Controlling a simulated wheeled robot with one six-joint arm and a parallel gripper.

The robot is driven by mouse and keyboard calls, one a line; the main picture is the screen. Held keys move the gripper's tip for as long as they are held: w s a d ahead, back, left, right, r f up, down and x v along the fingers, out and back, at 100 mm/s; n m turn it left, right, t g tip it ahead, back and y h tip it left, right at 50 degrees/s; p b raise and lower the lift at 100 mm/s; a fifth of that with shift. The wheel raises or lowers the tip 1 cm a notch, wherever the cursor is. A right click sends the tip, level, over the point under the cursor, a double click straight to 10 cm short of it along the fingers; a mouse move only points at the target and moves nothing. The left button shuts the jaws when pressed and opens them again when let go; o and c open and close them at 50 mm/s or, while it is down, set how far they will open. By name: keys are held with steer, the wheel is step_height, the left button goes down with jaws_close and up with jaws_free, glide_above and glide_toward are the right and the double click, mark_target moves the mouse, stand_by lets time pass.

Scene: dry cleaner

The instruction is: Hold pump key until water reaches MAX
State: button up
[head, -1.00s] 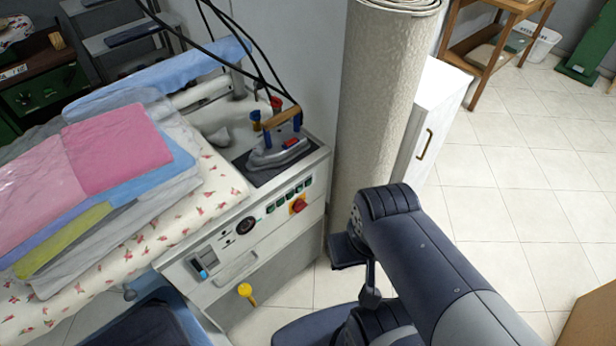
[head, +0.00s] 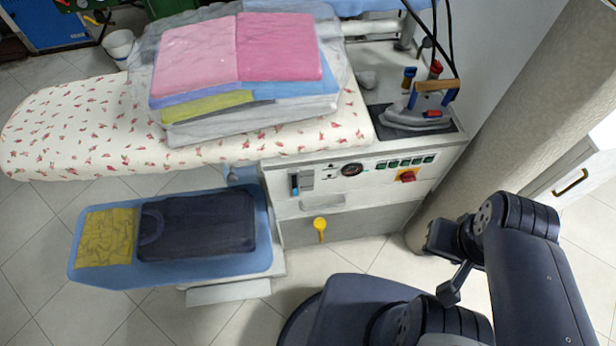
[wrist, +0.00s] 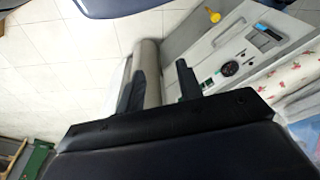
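The ironing station's white control panel (head: 380,190) faces me in the head view. A narrow upright window with blue in it (head: 294,185) is at its left; it also shows in the wrist view (wrist: 268,34). I cannot read a MAX mark or water level. Small keys and a round dial (head: 352,169) sit beside it, then a row of green switches (head: 405,162) and a red knob (head: 407,176). I cannot tell which is the pump key. In the wrist view my gripper (wrist: 158,76) is open and empty, apart from the panel.
An iron (head: 418,112) rests on a dark pad on top. Folded pink garments (head: 235,50) lie on the floral board (head: 60,125). A yellow-handled valve (head: 320,226) projects below the panel. A blue shelf with dark cloth (head: 170,272) is left; a pale roll (head: 500,140) stands right.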

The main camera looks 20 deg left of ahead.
jaws_close()
stand_by(0.4)
stand_by(1.4)
